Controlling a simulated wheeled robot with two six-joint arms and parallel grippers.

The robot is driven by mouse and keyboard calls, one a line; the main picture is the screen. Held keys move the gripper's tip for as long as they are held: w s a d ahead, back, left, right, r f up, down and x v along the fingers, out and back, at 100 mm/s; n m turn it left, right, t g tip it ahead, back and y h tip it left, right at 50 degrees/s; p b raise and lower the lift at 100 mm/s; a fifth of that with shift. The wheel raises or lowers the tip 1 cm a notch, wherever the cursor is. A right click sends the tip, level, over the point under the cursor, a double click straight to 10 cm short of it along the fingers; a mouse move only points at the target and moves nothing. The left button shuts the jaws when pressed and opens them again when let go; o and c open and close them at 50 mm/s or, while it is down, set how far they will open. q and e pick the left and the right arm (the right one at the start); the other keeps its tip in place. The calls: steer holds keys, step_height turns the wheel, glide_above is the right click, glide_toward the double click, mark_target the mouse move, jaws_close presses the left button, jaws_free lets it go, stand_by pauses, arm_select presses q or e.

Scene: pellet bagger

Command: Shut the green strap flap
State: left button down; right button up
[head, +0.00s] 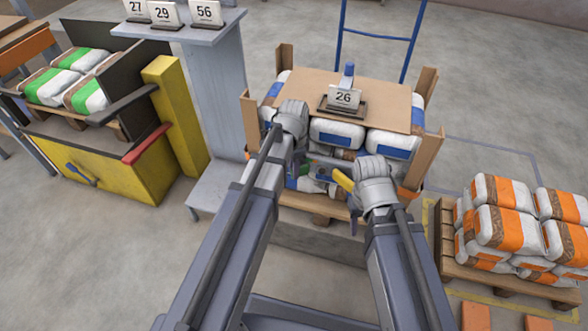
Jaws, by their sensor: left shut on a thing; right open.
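A stack of white-and-blue bags (338,134) stands on a pallet in front of me, with a brown sheet on top. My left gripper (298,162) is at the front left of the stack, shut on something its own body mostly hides. My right gripper (352,198) is open at the front right of the stack, beside a yellow part (343,180). Small green patches show low between the grippers, too small to tell whether they are the green strap flap.
A number card reading 26 (343,97) stands on the brown sheet (300,88). Brown corner boards (428,160) edge the stack. Orange-and-white bags (505,225) fill a pallet at right. A yellow machine (110,160) and grey post (215,90) stand at left.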

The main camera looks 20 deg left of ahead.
arm_select(q)
steer(key=shift+w+a+m, duration=0.25)
steer(key=shift+w+m, duration=0.15)
steer(key=shift+m, duration=0.65)
steer(key=shift+w+a+m, duration=0.25)
steer(key=shift+w+m, duration=0.1)
steer(key=shift+m, duration=0.7)
steer(key=c, duration=0.8)
jaws_free()
steer(key=shift+w, duration=0.1)
steer(key=shift+c, duration=0.2)
